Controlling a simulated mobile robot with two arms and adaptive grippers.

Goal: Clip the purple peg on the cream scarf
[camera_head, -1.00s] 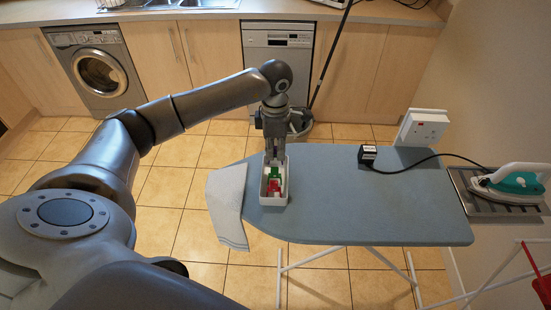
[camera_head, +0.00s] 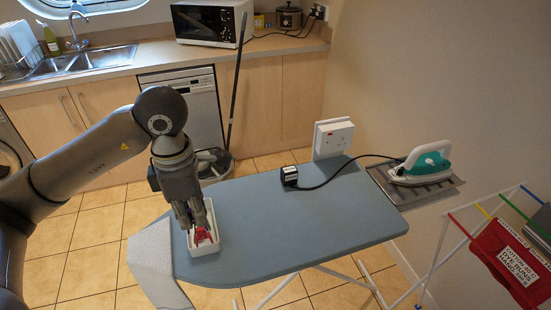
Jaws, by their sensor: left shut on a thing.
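My left gripper (camera_head: 190,222) points down into the white tray (camera_head: 205,251) on the left part of the ironing board. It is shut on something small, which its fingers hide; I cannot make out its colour. A red peg (camera_head: 203,237) shows in the tray right by the fingertips. I see no purple peg; the gripper covers part of the tray. I cannot pick out a cream scarf for certain. A pale grey-white cloth (camera_head: 153,262) drapes over the board's left end. My right gripper is out of view.
The blue-grey ironing board (camera_head: 290,225) has clear room right of the tray. A black plug (camera_head: 289,175) and cord lie at its back, leading to an iron (camera_head: 420,163). At right, a rack (camera_head: 437,258) carries a red cloth (camera_head: 510,262) with a printed label.

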